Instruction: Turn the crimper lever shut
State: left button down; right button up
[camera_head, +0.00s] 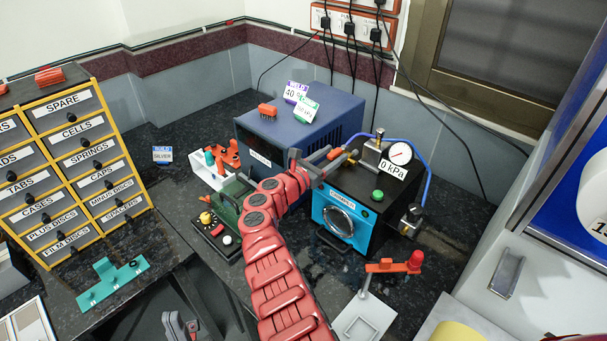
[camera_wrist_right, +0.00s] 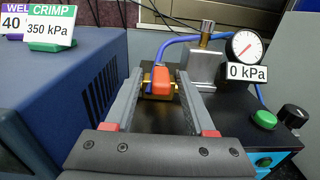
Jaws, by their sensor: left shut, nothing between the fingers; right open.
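The crimper (camera_head: 318,212) is a black box with a bright blue front, at the right of the bench. Its orange lever (camera_head: 336,153) sits on a brass fitting at the back left of its top. In the right wrist view the lever (camera_wrist_right: 161,82) points toward me, between the fingers. My right gripper (camera_head: 325,168) reaches over the crimper's left side and is open, with a finger on either side of the lever. I cannot tell whether the fingers touch it. My left gripper (camera_head: 180,326) is shut and empty, low at the bottom edge.
A pressure gauge (camera_head: 400,153) reads 0 kPa beside a blue hose (camera_head: 428,178). A dark blue welder box (camera_head: 300,125) stands left of the crimper, with a CRIMP 350 kPa card (camera_wrist_right: 50,27) on top. A red-armed stand (camera_head: 385,267) is in front.

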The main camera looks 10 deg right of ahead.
jog(key=v, duration=1.4)
jog(key=shift+s, duration=0.2)
jog(key=shift+a, duration=0.15)
